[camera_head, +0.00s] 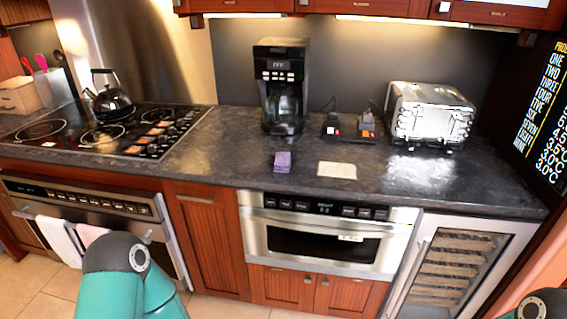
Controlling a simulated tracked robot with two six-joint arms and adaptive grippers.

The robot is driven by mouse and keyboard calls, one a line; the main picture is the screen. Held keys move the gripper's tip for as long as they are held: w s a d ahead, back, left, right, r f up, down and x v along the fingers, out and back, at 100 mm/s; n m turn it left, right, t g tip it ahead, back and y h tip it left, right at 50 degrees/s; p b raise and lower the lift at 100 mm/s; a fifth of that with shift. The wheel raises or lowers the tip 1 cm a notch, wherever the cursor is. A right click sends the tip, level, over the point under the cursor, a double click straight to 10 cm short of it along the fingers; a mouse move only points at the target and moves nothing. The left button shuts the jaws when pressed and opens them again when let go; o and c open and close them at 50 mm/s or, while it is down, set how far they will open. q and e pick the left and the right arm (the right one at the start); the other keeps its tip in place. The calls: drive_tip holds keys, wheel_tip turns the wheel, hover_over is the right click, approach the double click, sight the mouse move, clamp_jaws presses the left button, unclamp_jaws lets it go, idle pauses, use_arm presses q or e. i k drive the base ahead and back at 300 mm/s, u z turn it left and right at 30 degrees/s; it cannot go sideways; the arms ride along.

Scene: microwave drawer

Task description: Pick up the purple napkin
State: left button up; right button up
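The purple napkin (283,161) lies as a small folded block on the dark countertop, near its front edge, in front of the coffee maker. It is left of a flat white paper or cloth (337,170), with a gap between them. A teal part of my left arm shows at the bottom left, well below and in front of the counter. A small part of my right arm shows at the bottom right corner. Neither gripper is in view, and nothing touches the napkin.
A black coffee maker (282,88) stands behind the napkin, with a toaster (430,113) to the right. A cooktop (103,131) with a kettle (109,97) is at left. The built-in microwave drawer (325,239) is below the counter front. Counter around the napkin is clear.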

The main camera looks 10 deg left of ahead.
sight(282, 163)
drive_tip(key=k, duration=0.35)
drive_tip(key=u, duration=0.25)
drive_tip(key=i, duration=1.45)
drive_tip(key=z, duration=0.7)
